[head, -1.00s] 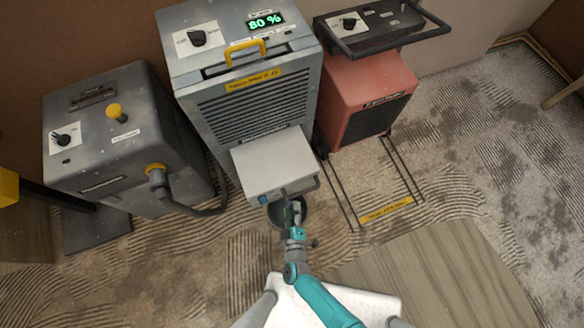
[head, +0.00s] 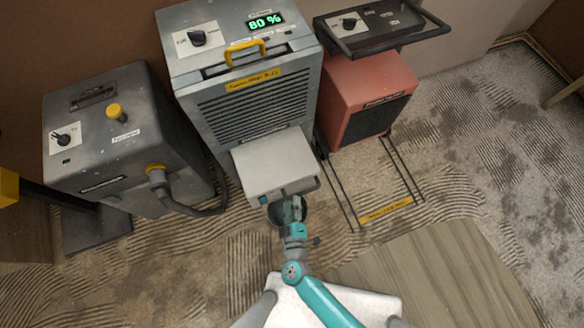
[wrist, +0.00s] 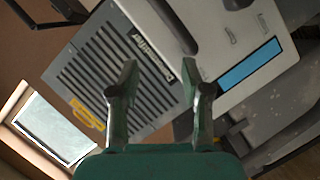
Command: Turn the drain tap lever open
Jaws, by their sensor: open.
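The grey dehumidifier (head: 255,105) stands in the middle of the head view, with a light grey tank box (head: 272,163) jutting from its lower front.
A grey unit (head: 115,140) with a yellow knob and a hose (head: 185,208) stands at left. A red machine (head: 365,95) with a black handle stands at right, with thin rails (head: 402,170) on the floor before it. A wooden board (head: 430,275) lies at front right.

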